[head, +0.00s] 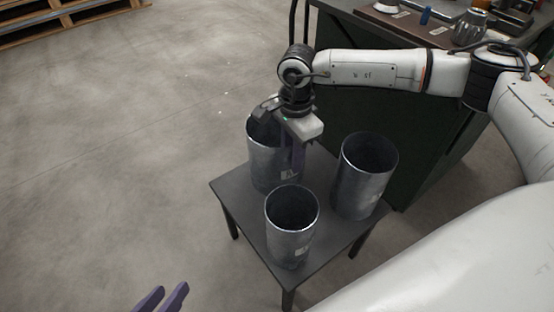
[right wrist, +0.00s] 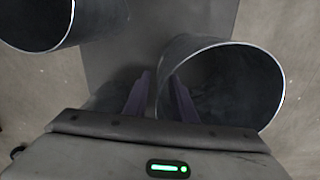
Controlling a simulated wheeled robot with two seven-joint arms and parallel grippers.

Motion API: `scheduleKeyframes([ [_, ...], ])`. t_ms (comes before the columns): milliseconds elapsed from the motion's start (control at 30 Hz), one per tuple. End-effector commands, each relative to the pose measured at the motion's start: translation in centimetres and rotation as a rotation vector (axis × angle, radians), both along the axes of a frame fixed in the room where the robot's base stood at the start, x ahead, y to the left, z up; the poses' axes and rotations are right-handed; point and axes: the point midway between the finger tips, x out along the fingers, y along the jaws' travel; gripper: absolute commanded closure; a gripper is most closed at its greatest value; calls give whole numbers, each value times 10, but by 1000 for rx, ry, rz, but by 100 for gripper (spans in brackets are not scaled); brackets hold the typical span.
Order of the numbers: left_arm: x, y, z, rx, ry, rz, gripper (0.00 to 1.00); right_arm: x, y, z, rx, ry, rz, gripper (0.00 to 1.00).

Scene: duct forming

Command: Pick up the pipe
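Three open grey metal pipes stand upright on a small dark table (head: 328,262): one at the back left (head: 262,172), one at the right (head: 362,185), one at the front (head: 290,240). My right gripper (head: 292,165) is at the right side of the back-left pipe's rim. In the right wrist view, its purple fingers (right wrist: 160,95) are apart, with the near pipe's wall (right wrist: 232,90) between them: one finger inside, one outside. I see no clear contact. My left gripper (head: 162,300) is open and empty at the bottom left, away from the table.
Another pipe (right wrist: 95,18) shows at the upper left of the right wrist view. A dark workbench (head: 345,110) with several items stands behind the small table. A wooden pallet (head: 65,18) lies at the far left. The floor on the left is clear.

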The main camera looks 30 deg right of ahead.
Motion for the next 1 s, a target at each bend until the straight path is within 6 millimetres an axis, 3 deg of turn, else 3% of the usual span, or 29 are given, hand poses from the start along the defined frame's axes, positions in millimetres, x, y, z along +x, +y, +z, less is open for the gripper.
scheduleKeyframes([
  [67, 1, -1, 1, -10, -8, 0, 69, 0, 0, -8, 0, 0, 0, 76],
  [267, 1, -2, 6, -15, -15, 1, 69, 0, 0, -7, 0, -1, 0, 76],
  [400, 1, -2, 6, -15, -15, 1, 69, 0, 0, -7, 0, -1, 1, 100],
  [1000, 0, -2, 3, -13, -8, -1, 69, 0, 0, -7, 1, -1, 0, 100],
])
